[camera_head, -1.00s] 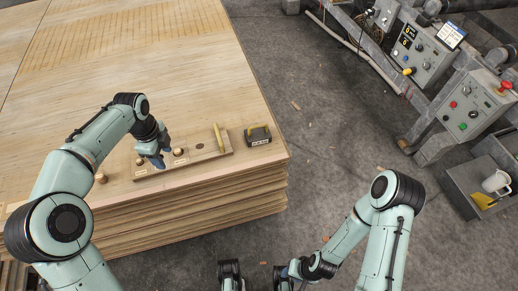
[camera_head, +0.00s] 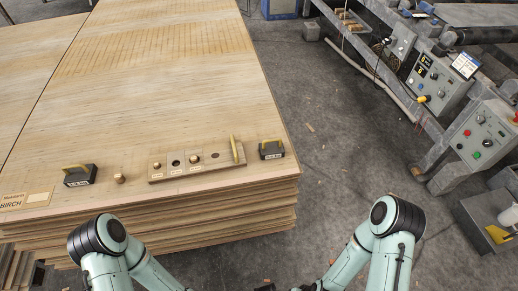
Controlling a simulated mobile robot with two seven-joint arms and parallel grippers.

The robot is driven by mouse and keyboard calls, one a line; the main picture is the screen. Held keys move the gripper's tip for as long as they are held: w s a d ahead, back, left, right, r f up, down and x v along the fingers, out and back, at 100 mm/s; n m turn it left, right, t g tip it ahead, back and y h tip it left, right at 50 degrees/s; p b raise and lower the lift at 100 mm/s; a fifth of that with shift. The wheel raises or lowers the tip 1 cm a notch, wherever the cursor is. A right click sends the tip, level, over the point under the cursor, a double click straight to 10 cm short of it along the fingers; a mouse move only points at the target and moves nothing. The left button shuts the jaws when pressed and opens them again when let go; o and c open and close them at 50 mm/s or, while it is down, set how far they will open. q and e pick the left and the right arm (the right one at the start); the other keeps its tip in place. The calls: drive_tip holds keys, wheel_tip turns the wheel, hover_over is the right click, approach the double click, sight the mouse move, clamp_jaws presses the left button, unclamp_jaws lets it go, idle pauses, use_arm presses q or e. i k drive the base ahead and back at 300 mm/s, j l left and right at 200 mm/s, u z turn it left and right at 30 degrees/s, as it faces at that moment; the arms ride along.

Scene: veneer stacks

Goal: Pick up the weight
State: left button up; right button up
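Two dark block weights with yellow handles stand on the veneer stack: the left weight (camera_head: 79,178) near the birch label and the right weight (camera_head: 271,152) near the right edge. A small brass knobbed weight (camera_head: 119,178) stands alone beside the left one. Between them lies a wooden board (camera_head: 225,167) with round holes, small brass knobs (camera_head: 194,159) and an upright yellow piece (camera_head: 234,150). My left arm runs off the bottom edge, with its gripper out of view. Only a dark sliver, perhaps my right gripper (camera_head: 265,287), shows at the bottom edge. Nothing touches the weights.
The veneer stack (camera_head: 170,90) has a wide bare top behind the weights; its front edge faces my arms. Grey floor (camera_head: 330,170) lies open to its right. Control boxes (camera_head: 480,135) and a grey tray (camera_head: 470,222) stand at the far right.

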sight(273, 148)
drive_tip(key=u, duration=0.4)
drive_tip(key=l+u, duration=0.15)
drive_tip(key=u, duration=0.6)
drive_tip(key=l+u, duration=0.15)
drive_tip(key=u, duration=0.25)
drive_tip(key=l+u, duration=0.35)
drive_tip(key=k+l+u, duration=0.15)
drive_tip(key=u, duration=0.15)
drive_tip(key=k+l+u, duration=0.15)
drive_tip(key=l+u, duration=0.2)
drive_tip(key=k+l+u, duration=0.5)
drive_tip(key=k+l, duration=0.2)
